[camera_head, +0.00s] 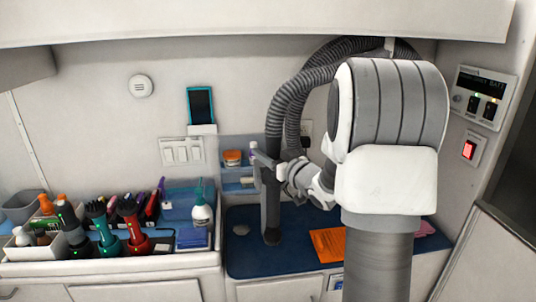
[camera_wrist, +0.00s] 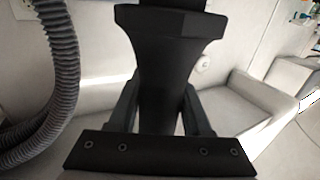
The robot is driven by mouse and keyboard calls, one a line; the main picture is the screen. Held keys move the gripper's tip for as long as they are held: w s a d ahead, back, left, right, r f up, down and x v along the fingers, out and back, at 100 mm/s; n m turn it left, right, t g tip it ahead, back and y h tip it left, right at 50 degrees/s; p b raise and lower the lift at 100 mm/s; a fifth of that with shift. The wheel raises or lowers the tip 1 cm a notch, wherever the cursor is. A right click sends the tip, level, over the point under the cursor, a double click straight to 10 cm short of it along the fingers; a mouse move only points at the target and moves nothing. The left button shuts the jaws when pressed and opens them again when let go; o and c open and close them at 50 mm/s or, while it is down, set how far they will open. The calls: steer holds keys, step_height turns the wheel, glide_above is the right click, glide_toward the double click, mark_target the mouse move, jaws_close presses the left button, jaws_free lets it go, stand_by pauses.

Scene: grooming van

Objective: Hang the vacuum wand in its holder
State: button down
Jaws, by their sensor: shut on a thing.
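The dark grey vacuum wand (camera_head: 271,212) stands nearly upright over the blue mat, its lower end at or just above the mat; I cannot tell if it touches. My gripper (camera_head: 266,168) is shut on its upper part, coming in from the right. In the wrist view the black wand (camera_wrist: 162,70) fills the space between the two fingers of my gripper (camera_wrist: 160,112). A ribbed grey hose (camera_head: 300,88) arches above the wand and also shows in the wrist view (camera_wrist: 62,60). I cannot make out the holder; my arm hides part of the back wall.
A blue mat (camera_head: 240,262) covers the right counter, with an orange sheet (camera_head: 327,244) on it. A small blue shelf (camera_head: 232,172) is behind the wand. At left, a tray (camera_head: 120,262) holds clippers and bottles. A white overhead cabinet (camera_head: 250,20) runs above.

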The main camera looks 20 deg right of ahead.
steer(key=shift+w+d+f+p, duration=0.1)
steer(key=shift+w+d, duration=0.35)
steer(key=shift+w, duration=1.05)
steer(key=shift+w+d+p, duration=0.15)
steer(key=shift+w+d, duration=0.25)
steer(key=shift+w, duration=1.1)
steer(key=shift+w+d+f+p, duration=0.1)
steer(key=shift+w+d, duration=0.35)
steer(key=shift+w, duration=1.05)
steer(key=shift+f, duration=0.15)
steer(key=shift+f+b, duration=0.45)
steer(key=shift+b, duration=0.25)
steer(key=shift+c, duration=2.2)
jaws_free()
steer(key=o, duration=0.4)
steer(key=shift+f, duration=0.15)
steer(key=shift+o, duration=0.2)
